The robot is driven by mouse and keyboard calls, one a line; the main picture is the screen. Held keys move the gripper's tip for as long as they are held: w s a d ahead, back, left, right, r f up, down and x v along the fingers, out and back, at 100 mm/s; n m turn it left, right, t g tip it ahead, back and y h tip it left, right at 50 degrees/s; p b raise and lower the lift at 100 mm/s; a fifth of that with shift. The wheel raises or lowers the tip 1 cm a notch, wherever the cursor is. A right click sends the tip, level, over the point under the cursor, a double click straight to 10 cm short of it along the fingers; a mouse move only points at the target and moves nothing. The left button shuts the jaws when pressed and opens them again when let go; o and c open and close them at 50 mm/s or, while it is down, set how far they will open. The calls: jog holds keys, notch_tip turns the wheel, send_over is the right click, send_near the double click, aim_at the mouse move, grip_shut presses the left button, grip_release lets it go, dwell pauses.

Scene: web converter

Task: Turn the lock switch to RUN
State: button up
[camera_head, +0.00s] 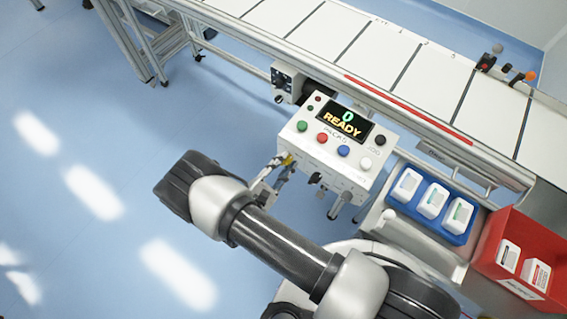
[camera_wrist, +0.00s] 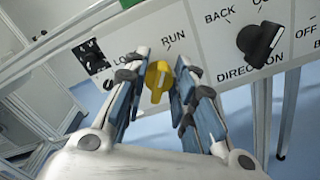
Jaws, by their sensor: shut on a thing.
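The yellow lock switch (camera_wrist: 158,80) is on the front face of the white control box (camera_head: 333,146). In the wrist view it stands nearly upright between the labels LOCK, partly hidden at its left, and RUN (camera_wrist: 174,41) at its upper right. My gripper (camera_wrist: 160,84) has its blue-padded fingers on either side of the knob and is shut on it. In the head view my gripper (camera_head: 283,166) reaches the left part of the box's front, where a bit of yellow shows. The finger contact is hard to see there.
A black DIRECTION knob (camera_wrist: 259,40) is right of the switch. The box top has coloured buttons and a display (camera_head: 342,122) reading 0 and READY. A conveyor (camera_head: 400,65) runs behind. A blue tray (camera_head: 463,237) and red bin (camera_head: 491,246) stand at right.

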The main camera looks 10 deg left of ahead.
jog(key=shift+m, duration=0.8)
jog(key=o, duration=1)
jog(key=v, duration=1.2)
